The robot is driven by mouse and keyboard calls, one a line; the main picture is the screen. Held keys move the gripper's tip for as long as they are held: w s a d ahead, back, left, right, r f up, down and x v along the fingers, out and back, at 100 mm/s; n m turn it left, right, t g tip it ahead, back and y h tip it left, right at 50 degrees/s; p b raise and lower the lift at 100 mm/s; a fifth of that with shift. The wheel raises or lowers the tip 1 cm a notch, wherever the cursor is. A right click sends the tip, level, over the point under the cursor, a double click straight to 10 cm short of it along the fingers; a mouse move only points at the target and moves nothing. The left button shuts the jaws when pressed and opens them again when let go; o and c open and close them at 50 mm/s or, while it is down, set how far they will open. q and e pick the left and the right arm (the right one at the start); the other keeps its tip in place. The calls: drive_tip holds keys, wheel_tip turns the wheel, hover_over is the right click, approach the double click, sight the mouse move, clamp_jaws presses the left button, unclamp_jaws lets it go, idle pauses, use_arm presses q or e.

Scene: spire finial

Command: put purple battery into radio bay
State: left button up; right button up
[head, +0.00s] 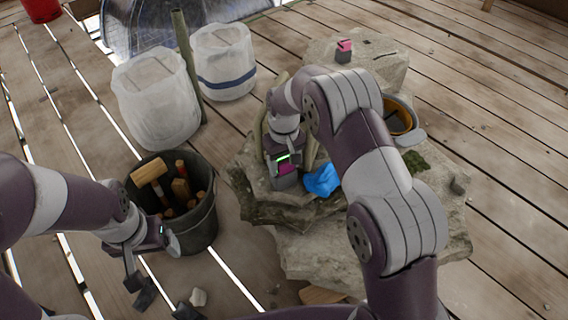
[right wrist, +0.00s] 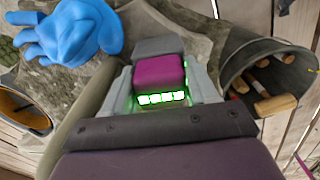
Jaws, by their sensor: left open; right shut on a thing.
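The purple battery (right wrist: 158,72), a magenta block with a dark grey end, sits between the fingers of my right gripper (right wrist: 165,88) in the right wrist view. The gripper is shut on it. In the head view the battery (head: 287,169) shows low over the stone slab, beside a crumpled blue thing (head: 322,180). My left gripper (head: 160,298) is open and empty at the lower left, near the black bucket. I cannot make out a radio or its bay. A pink and dark grey block (head: 344,51) stands on the pale stone block (head: 318,52) at the back.
A black bucket (head: 204,236) with wooden-handled tools stands left of the slab (head: 325,258). Two whitish wrapped containers (head: 155,98) (head: 224,62) stand behind it. An orange-lined round container (head: 418,133) is at the right. My right arm hides part of the slab. Plank floor is clear at the right.

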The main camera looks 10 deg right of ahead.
drive_tip(key=o, duration=1.2)
drive_tip(key=shift+f, duration=0.1)
